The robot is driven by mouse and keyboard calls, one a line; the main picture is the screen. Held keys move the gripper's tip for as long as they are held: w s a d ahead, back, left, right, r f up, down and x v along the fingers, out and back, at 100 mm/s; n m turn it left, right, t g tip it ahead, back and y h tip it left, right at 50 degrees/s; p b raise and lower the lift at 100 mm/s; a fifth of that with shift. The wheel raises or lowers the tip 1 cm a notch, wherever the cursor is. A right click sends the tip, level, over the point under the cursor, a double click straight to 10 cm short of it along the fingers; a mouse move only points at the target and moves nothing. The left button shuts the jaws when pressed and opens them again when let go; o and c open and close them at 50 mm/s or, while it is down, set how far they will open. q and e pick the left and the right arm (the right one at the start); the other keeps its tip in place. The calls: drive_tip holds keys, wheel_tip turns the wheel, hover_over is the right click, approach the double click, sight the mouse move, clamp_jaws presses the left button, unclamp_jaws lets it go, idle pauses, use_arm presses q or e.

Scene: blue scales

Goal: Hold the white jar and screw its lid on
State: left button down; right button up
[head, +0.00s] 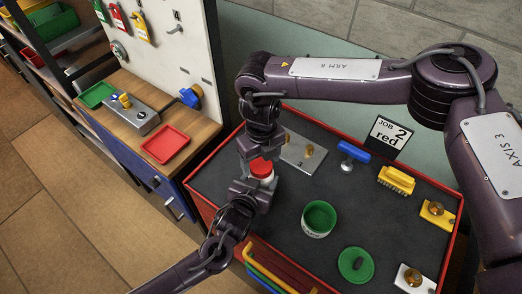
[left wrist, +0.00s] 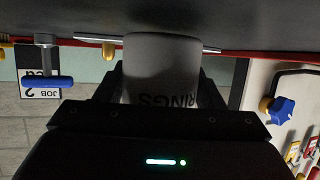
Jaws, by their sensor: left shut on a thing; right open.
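The white jar (head: 262,182) stands upright at the left side of the dark tabletop. A red lid (head: 261,167) sits at its top; I cannot tell how tightly it is seated. My left gripper (head: 252,190) is shut on the jar's body. In the left wrist view the jar (left wrist: 160,70) shows between the two fingers, with upside-down lettering on it. My right gripper (head: 261,151) is open, pointing down just above and behind the red lid. Its fingertips are partly hidden, so I cannot tell whether they touch the lid.
A white jar with a green inside (head: 318,218) and a green lid (head: 355,265) lie to the right. A metal plate (head: 303,150), blue-handled tool (head: 353,152), yellow brush (head: 396,180) and "JOB 2 red" card (head: 388,137) are farther back. A red rim (head: 440,183) edges the table.

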drive_tip(key=shift+f, duration=0.3)
drive_tip(key=c, duration=1)
drive_tip(key=o, duration=1.2)
drive_tip(key=shift+r, duration=0.15)
wheel_tip(320, 180, up, 12)
drive_tip(key=shift+w+f, duration=0.1)
drive_tip(key=shift+w, duration=0.05)
